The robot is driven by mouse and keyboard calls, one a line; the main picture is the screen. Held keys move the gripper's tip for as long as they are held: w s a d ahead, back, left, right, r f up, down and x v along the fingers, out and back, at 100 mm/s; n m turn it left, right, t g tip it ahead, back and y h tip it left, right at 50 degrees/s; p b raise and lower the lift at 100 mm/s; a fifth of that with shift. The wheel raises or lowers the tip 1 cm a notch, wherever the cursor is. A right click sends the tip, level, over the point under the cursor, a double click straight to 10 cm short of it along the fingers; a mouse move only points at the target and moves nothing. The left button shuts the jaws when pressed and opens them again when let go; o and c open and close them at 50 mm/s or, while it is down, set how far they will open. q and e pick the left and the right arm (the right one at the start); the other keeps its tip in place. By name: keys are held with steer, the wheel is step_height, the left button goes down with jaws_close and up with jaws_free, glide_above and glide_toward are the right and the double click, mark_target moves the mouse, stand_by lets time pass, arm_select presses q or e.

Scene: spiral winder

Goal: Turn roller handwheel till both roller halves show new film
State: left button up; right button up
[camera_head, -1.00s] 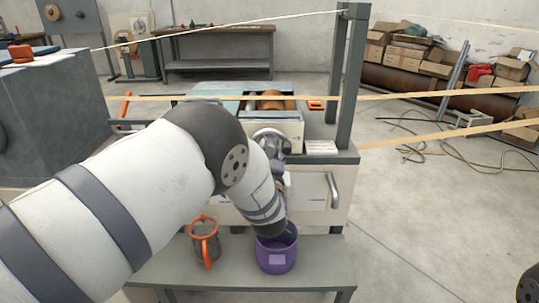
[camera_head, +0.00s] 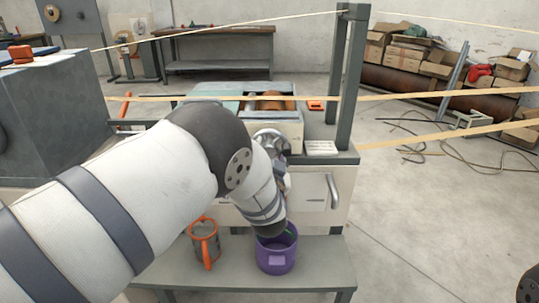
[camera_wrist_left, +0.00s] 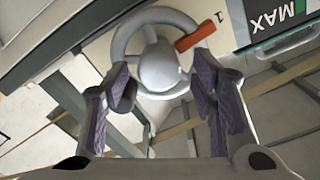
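The roller handwheel (camera_wrist_left: 160,65) has a grey rim, a round hub and an orange marker (camera_wrist_left: 195,36) at its upper right, near a printed "1". My left gripper (camera_wrist_left: 163,88) is open in the left wrist view, with one purple-padded finger on each side of the hub. The fingertips overlap the rim's sides; I cannot tell whether they touch it. In the head view the left gripper (camera_head: 272,146) is at the machine front, partly hidden by my arm. The copper-brown roller (camera_head: 271,103) shows in the machine's top opening. My right gripper is not in view.
Tan film strips (camera_head: 440,132) run across to the right.

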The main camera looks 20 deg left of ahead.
arm_select(q)
steer(key=shift+s+f, duration=0.1)
steer(key=v, duration=0.7)
steer(key=shift+s, duration=0.2)
steer(key=s+a+f+g+h+p, duration=0.1)
steer(key=s+a+f+g, duration=0.3)
steer(key=s+f, duration=0.6)
steer(key=s+a+f+g+h+p, duration=0.1)
steer(key=s+a+f+g+h, duration=0.1)
steer(key=s+f+g, duration=0.55)
steer(key=s+f+n+g+h+p, duration=0.1)
steer(key=s+g, duration=0.7)
steer(key=s, duration=2.8)
steer(key=shift+s+f+n+h+p, duration=0.25)
steer(key=shift+f+n+h+p, duration=0.2)
steer(key=shift+f+n, duration=0.4)
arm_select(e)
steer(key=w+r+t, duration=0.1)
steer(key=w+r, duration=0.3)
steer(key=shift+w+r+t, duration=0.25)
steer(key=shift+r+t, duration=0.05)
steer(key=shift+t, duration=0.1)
arm_select(q)
steer(key=shift+r+g, duration=0.1)
steer(key=shift+g, duration=0.15)
